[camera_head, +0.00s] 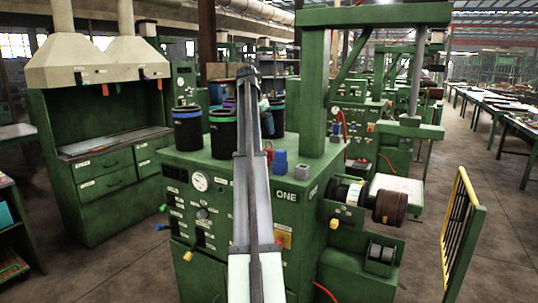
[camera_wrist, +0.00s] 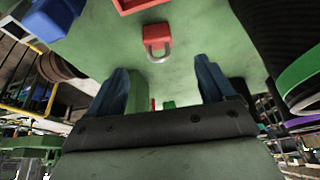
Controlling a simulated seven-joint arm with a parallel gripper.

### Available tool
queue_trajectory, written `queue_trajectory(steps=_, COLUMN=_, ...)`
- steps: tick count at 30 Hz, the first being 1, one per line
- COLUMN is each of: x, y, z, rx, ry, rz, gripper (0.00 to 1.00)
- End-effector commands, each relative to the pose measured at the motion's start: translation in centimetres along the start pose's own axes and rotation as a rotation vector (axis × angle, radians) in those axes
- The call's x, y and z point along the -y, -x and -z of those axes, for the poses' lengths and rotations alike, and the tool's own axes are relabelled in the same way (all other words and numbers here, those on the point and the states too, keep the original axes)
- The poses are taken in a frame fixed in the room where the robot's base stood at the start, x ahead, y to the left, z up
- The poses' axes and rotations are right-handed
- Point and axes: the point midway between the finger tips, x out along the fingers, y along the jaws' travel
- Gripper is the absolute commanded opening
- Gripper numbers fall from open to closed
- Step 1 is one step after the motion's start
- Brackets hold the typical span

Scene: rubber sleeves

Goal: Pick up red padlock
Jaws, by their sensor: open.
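The red padlock (camera_wrist: 155,36) lies on the green machine top in the wrist view, with its grey shackle pointing toward my gripper. My gripper (camera_wrist: 161,70) has two blue fingers spread wide apart with nothing between them. The padlock is beyond the fingertips, roughly centred between them and not touched. In the head view my arm covers much of the machine top, and a small red thing (camera_head: 269,149) shows just right of it; I cannot tell whether it is the padlock.
In the wrist view a red open-framed object (camera_wrist: 140,5) lies just beyond the padlock, and a blue block (camera_wrist: 50,18) is at upper left. A black container with a green band (camera_wrist: 302,92) stands at right. Black containers (camera_head: 187,133) also stand on the machine top in the head view.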

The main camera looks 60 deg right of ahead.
Motion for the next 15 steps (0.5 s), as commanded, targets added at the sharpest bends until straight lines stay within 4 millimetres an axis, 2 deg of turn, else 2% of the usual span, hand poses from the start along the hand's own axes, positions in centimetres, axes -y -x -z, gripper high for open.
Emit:
queue_trajectory(steps=9, x=-0.1, y=-5.4, z=-0.1, rx=0.001, ry=0.001, rz=-0.001, gripper=0.83)
queue_trajectory(steps=15, x=0.0, y=-6.8, z=0.0, rx=-0.001, ry=0.002, rz=0.0, gripper=0.83)
